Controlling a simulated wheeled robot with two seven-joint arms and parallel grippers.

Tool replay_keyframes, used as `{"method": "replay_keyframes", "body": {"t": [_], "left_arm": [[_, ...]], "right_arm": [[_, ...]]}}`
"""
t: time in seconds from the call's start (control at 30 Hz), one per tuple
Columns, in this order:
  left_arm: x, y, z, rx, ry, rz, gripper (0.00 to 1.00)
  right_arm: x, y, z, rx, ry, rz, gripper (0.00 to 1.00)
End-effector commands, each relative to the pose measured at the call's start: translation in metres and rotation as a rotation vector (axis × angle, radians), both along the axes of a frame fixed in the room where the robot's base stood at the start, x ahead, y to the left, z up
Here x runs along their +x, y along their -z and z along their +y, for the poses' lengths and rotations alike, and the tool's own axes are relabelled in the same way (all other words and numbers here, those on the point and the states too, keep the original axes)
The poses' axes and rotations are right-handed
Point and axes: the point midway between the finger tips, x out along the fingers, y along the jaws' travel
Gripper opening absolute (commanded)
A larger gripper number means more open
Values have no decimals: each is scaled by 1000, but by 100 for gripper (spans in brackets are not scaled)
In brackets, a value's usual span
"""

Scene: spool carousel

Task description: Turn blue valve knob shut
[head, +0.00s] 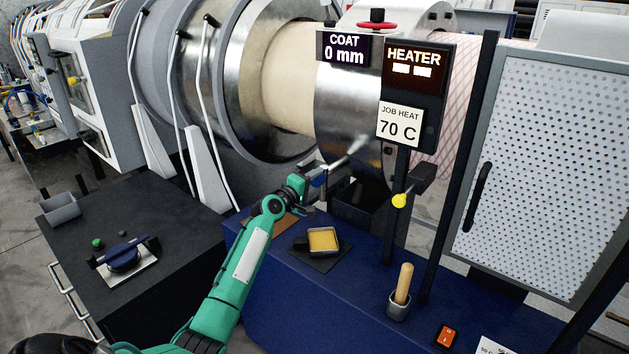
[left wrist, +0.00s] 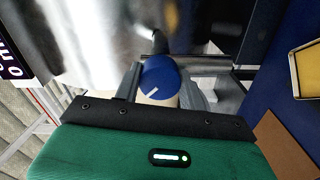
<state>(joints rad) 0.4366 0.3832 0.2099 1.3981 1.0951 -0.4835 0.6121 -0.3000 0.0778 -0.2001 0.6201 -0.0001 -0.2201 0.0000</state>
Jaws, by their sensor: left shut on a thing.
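The blue valve knob (left wrist: 160,76) is round with a short white line on its face, seen between my fingers in the left wrist view. In the head view a small blue bit of it (head: 318,180) shows at the pipe, mostly hidden by my gripper. My left gripper (head: 313,187) reaches over the blue bench to the knob, below the big metal drum. Its two grey fingers (left wrist: 160,88) stand on either side of the knob and are shut on it. My right gripper is in neither view.
A yellow knob (head: 400,200) hangs on the right. A yellow-filled tray (head: 322,240) and a cup with a wooden handle (head: 398,308) stand on the blue bench (head: 270,310). The heater display (head: 412,75) stands on a post. A blue-handled device (head: 123,258) sits on the dark cabinet.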

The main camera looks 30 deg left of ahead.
Motion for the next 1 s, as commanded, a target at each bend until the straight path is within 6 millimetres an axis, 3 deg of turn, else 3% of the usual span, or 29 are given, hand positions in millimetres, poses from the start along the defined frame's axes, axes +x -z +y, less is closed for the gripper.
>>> {"method": "replay_keyframes", "body": {"t": [0.37, 0.4, 0.5, 0.83, 1.0], "left_arm": [[0, 1, 0, -7, 0, 2, 18], [0, 1, 0, -6, 0, 1, 47], [0, 1, 0, -6, 0, 1, 63], [-2, 1, 0, -4, 0, 0, 63], [-19, 3, 1, -2, 1, 1, 63]], "right_arm": [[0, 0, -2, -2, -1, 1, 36], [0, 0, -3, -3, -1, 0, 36], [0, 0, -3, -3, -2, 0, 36], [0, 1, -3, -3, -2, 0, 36], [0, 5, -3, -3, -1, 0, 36]]}}
